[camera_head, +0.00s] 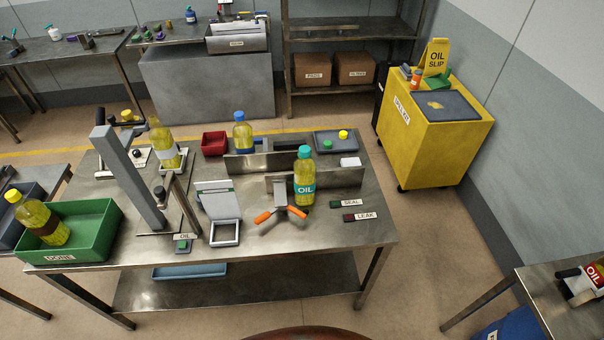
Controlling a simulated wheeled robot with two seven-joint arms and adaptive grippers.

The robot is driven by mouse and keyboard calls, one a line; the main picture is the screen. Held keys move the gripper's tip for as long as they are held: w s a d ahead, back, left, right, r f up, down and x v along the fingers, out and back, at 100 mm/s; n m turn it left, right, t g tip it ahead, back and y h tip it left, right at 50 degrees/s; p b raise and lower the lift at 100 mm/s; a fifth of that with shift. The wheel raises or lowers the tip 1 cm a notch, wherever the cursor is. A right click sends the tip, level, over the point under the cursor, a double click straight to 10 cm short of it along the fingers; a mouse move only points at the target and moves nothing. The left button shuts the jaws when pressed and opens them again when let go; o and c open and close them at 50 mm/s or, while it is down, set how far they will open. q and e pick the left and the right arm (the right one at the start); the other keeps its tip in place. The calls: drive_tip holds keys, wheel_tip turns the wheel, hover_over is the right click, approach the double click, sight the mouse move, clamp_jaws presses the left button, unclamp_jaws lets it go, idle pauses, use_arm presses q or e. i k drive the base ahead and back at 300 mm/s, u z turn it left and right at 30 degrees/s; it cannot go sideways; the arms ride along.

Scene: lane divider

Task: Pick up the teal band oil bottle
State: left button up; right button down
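The teal band oil bottle (304,178) stands upright on the steel workbench (340,225), right of its middle. It has a teal cap, a teal band reading OIL and yellow oil inside. It stands in front of a low metal divider (340,176). An orange-handled tool (281,208) lies close to its left. Neither of my grippers is in view, and nothing is seen holding the bottle.
A blue-capped bottle (242,133) stands behind the dividers. A yellow-capped bottle (165,145) sits by a tall grey post (128,178). A green bin (85,225) holds another bottle. SEAL (350,204) and LEAK (362,216) tags lie right.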

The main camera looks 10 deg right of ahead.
sight(305, 169)
drive_tip(key=u, duration=3.4)
drive_tip(key=k, duration=1.5)
drive_tip(key=z, duration=1.9)
